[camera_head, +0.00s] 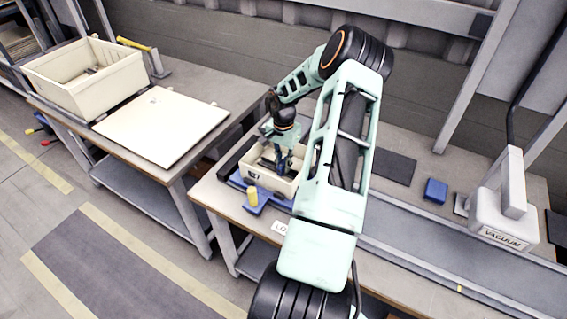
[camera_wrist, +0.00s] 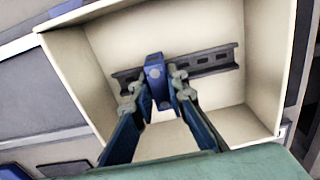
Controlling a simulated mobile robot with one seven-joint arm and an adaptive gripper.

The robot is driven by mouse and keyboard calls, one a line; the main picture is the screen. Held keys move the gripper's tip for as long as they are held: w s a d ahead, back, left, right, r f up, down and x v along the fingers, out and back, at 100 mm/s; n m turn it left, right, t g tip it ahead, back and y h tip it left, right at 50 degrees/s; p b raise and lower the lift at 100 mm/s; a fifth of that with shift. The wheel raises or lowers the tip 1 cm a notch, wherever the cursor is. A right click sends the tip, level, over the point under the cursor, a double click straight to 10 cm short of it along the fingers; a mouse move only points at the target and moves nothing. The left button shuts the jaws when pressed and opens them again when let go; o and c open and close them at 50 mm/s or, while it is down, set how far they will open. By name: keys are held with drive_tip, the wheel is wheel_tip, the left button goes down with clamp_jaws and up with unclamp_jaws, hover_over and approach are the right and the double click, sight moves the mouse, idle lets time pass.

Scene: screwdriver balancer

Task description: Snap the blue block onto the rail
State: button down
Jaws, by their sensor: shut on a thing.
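In the wrist view, the blue block (camera_wrist: 154,72) is between the two fingertips of my gripper (camera_wrist: 156,92), which is shut on it. The dark slotted rail (camera_wrist: 212,60) runs across the floor of an open cream enclosure (camera_wrist: 262,62). The block overlaps the middle of the rail in this view; I cannot tell whether it is touching or seated. In the head view, my gripper (camera_head: 280,162) reaches down into the enclosure (camera_head: 284,186). The held block cannot be made out there.
The enclosure sits on a blue fixture (camera_head: 236,182) with a yellow knob (camera_head: 252,196). Another blue object (camera_head: 436,190) lies on the bench at right, near a device marked VACUUM (camera_head: 505,215). A cream crate (camera_head: 85,75) and a pale panel (camera_head: 160,122) are on the left table.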

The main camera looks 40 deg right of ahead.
drive_tip(key=shift+s+a+f, duration=0.15)
drive_tip(key=shift+s+f, duration=0.05)
drive_tip(key=shift+f, duration=0.1)
drive_tip(key=c, duration=1.8)
unclamp_jaws()
drive_tip(key=shift+f, duration=0.1)
wheel_tip(320, 180, up, 11)
drive_tip(key=shift+w+r, duration=0.1)
drive_tip(key=shift+w, duration=0.05)
drive_tip(key=shift+r, duration=0.65)
wheel_tip(320, 180, up, 7)
drive_tip(key=shift+f+p, duration=0.2)
drive_tip(key=shift+p, duration=0.3)
